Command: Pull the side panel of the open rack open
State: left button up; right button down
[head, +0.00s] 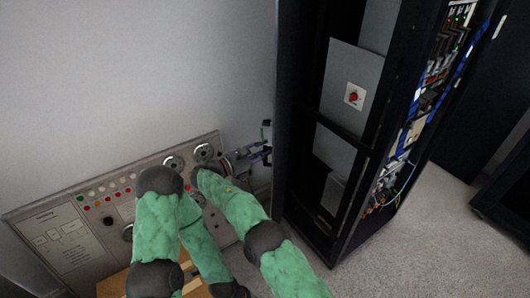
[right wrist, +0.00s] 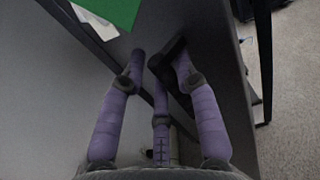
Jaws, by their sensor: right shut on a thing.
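The open rack (head: 375,150) is a tall black cabinet at the right of the head view. Its dark side panel (head: 294,110) stands along its left edge, next to the wall. A small black handle (head: 266,131) sticks out to the left of it. My right gripper (head: 262,153) is at this handle. In the right wrist view, the purple fingers of my right gripper (right wrist: 160,62) are closed around the black handle (right wrist: 168,52) against a grey surface.
A control console (head: 62,235) with dials and coloured buttons stands on the left, close to my arms. A grey plate with a red switch (head: 353,96) is inside the rack. Cables hang on its right side. Carpet (head: 440,225) is clear at right.

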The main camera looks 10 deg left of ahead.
jog(key=shift+w+a+r, duration=0.1)
jog(key=shift+w+r, duration=0.2)
jog(key=shift+r, duration=0.2)
jog(key=c, duration=1.1)
grip_release()
jog(key=shift+w, duration=0.25)
